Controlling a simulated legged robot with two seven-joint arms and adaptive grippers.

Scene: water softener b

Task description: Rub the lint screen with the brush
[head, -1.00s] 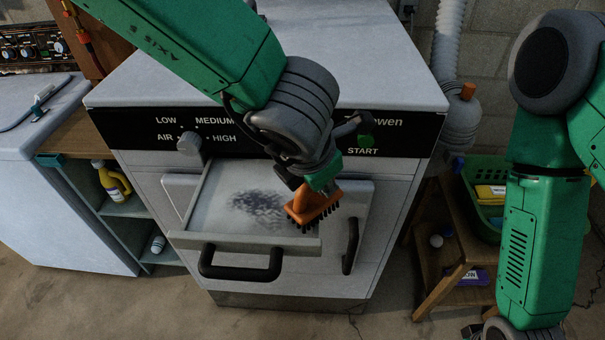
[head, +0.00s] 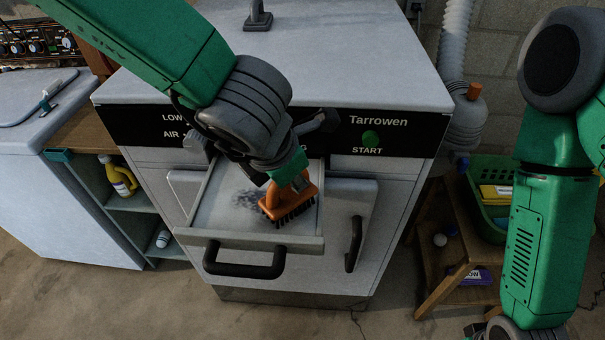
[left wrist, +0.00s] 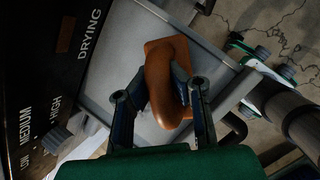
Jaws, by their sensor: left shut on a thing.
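The lint screen (head: 222,207) is the pale panel in the pulled-out drawer on the dryer's front, with a dark lint patch (head: 246,198) near its middle. An orange brush (head: 288,203) with black bristles is over the right part of the screen, bristles down, and looks to be touching it. My left gripper (head: 291,178) is shut on the brush's handle. In the left wrist view the brush handle (left wrist: 160,80) sits between the two fingers of my left gripper (left wrist: 163,92). My right arm hangs at the right; its gripper is mostly cut off at the bottom edge.
The drawer has a black handle (head: 245,268) in front. A wooden stool (head: 447,270) and green basket (head: 488,205) stand at the right, and a shelf with a yellow bottle (head: 119,176) at the left.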

